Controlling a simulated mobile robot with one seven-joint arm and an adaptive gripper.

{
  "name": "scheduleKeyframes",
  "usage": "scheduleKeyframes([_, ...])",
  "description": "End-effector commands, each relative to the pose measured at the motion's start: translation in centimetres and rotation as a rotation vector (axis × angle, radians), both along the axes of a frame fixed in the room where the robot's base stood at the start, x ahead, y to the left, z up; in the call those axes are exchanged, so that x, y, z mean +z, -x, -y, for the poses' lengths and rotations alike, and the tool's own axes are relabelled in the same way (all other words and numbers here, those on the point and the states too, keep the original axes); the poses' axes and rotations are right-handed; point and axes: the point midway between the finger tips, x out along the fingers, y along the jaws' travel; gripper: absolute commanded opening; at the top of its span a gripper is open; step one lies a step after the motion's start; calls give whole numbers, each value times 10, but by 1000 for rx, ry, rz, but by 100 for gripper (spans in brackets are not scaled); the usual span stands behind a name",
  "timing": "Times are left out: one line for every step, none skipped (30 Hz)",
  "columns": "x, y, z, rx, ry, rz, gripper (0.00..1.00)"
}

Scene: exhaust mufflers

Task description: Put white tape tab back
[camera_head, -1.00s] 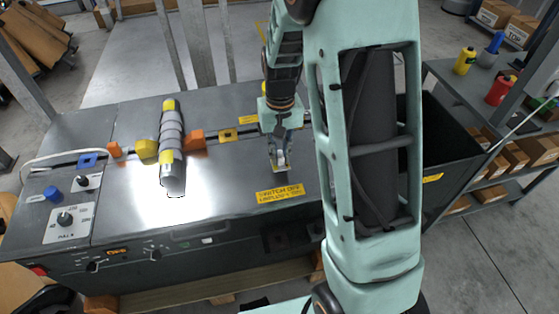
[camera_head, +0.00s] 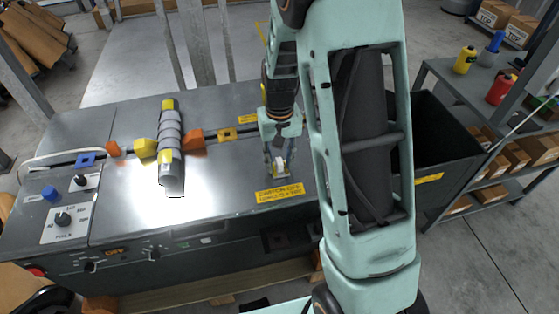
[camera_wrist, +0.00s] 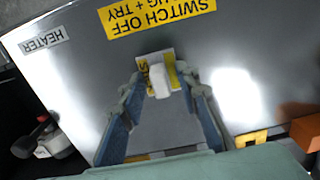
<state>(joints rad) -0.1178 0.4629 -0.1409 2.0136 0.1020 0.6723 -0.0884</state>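A small white piece (camera_wrist: 158,80), which looks like the white tape tab, sits on a small pale-and-yellow patch (camera_wrist: 143,78) on the grey bench top. It also shows as a small pale spot in the head view (camera_head: 279,168), partly hidden by the fingers. My gripper (camera_wrist: 160,76) is pointed down over it, with one finger on each side. Gaps show between the white piece and both fingers, so the gripper is open. It also shows in the head view (camera_head: 279,172). I cannot tell whether the fingertips touch the bench.
A grey wrapped muffler pipe with yellow bands (camera_head: 170,145) lies left of my gripper, between orange and yellow blocks. A yellow "switch off" label (camera_head: 279,193) is just in front. A black bin (camera_head: 440,150) stands right of the bench.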

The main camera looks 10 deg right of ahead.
Motion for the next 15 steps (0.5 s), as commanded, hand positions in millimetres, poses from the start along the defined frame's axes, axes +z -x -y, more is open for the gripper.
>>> scheduleKeyframes([2, 0, 0, 0, 0, 1, 30])
scheduleKeyframes([4, 0, 0, 0, 0, 1, 30])
scheduleKeyframes([7, -1, 0, 0, 0, 2, 30])
scheduleKeyframes([11, -1, 0, 0, 0, 4, 30])
scheduleKeyframes([15, -1, 0, 0, 0, 5, 30])
scheduleKeyframes([22, -1, 0, 1, 0, 4, 30])
scheduleKeyframes([28, -1, 0, 1, 0, 5, 30])
scheduleKeyframes([35, -1, 0, 1, 0, 6, 30])
scheduleKeyframes([44, -1, 0, 1, 0, 5, 30])
scheduleKeyframes([51, -2, 0, 1, -1, 6, 30])
scheduleKeyframes([58, -2, 0, 1, -1, 6, 30])
scheduleKeyframes([67, -2, 0, 0, -1, 6, 30])
scheduleKeyframes([74, -1, 0, 0, -1, 6, 30])
scheduleKeyframes([80, -2, 0, 0, 0, 6, 30])
scheduleKeyframes([87, -1, 0, 0, 0, 4, 30])
